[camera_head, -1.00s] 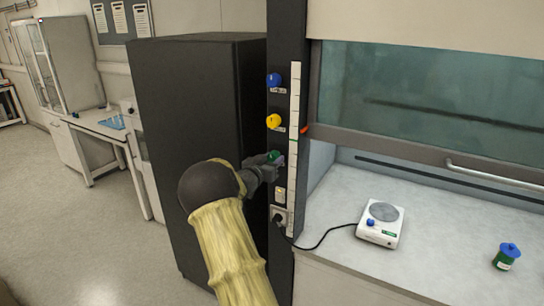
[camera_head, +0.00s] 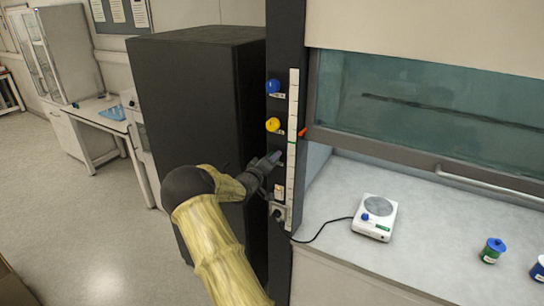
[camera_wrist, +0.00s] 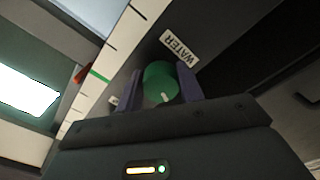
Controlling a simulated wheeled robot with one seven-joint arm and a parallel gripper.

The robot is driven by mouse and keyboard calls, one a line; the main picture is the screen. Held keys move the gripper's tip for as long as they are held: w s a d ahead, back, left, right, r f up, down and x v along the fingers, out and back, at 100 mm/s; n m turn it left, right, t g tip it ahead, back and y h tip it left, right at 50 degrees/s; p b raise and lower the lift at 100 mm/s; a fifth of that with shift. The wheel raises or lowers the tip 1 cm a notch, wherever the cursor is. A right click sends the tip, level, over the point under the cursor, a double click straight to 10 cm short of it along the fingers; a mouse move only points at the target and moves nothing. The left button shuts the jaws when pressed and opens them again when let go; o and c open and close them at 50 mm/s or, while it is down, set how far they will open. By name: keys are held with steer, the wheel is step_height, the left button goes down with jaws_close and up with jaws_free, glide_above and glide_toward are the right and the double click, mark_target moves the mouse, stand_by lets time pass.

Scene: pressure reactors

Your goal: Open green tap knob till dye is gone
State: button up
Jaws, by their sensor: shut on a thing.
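The green tap knob (camera_wrist: 160,80) sits on a dark post, with a "WATER" label (camera_wrist: 180,46) beside it in the wrist view. My gripper (camera_wrist: 159,91) has one finger on each side of the knob and is shut on it. A pale mark shows on the knob's lower edge. In the head view my gripper (camera_head: 273,160) is at the post below the yellow knob, and it hides the green knob. No dye can be made out in either view.
A blue knob (camera_head: 273,86) and a yellow knob (camera_head: 273,125) are above on the post. A white scale strip (camera_head: 292,150) runs beside them. On the hood bench stand a hotplate (camera_head: 374,217) and a green jar with a blue lid (camera_head: 493,251). A dark cabinet (camera_head: 205,110) stands left.

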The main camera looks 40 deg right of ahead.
steer(key=shift+n+p, duration=0.65)
steer(key=shift+n, duration=0.95)
steer(key=o, duration=1)
steer(key=shift+a, duration=0.1)
steer(key=b+v, duration=0.6)
steer(key=v, duration=1.1)
steer(key=shift+a, duration=0.2)
